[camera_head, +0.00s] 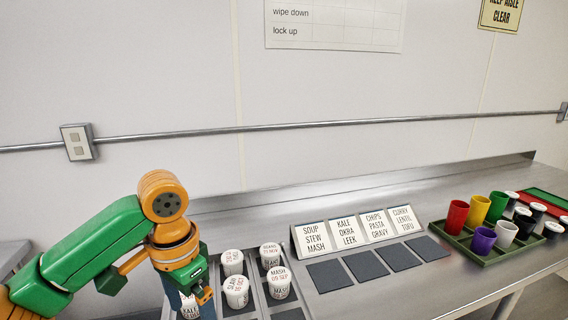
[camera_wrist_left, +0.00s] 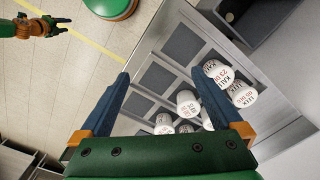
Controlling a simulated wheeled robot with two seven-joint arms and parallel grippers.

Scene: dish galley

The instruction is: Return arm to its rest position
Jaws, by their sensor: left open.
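My left arm reaches in from the left in the head view, its gripper (camera_head: 192,290) pointing down at the left end of the tub rack. In the left wrist view its blue fingers (camera_wrist_left: 160,85) are spread with nothing clearly held between them. White tubs with printed names and dates stand in the rack, such as one (camera_head: 232,262), one (camera_head: 270,255) and one marked MASH (camera_head: 279,281). A KALE tub (camera_head: 188,308) is partly hidden under the gripper. My right gripper (camera_wrist_left: 58,26) shows small at the top left of the wrist view; its jaws are too small to judge.
Name cards (camera_head: 358,230) stand behind dark square pads (camera_head: 364,266) on the steel counter. A rail (camera_head: 330,124) runs along the wall. The air above the counter's middle is clear.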

